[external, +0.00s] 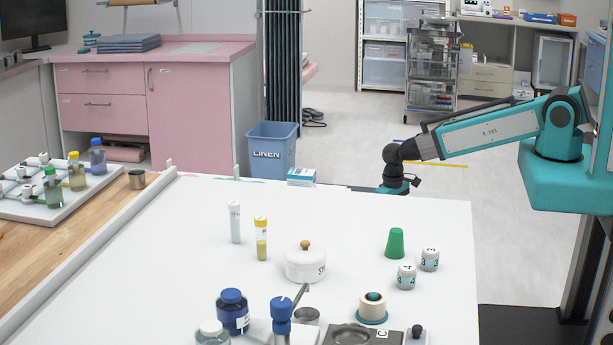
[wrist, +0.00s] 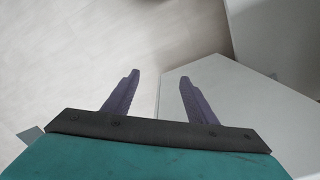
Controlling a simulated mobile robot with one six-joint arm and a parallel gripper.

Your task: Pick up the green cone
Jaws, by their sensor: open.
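The green cone (external: 396,243) stands upright on the right part of the white table (external: 200,275). It looks like a blunt-topped, tapered piece. Nothing touches it. My arm reaches in from the right, and its wrist is at the far edge of the table, behind the cone. My gripper (wrist: 158,80) is open and empty in the wrist view, with two purple fingers apart. Below the fingers are the grey floor and a corner of a white surface (wrist: 240,100). The cone is not in the wrist view. In the external view the fingers are hidden.
Two tubes (external: 248,235) stand farther left. The table behind the cone is clear.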

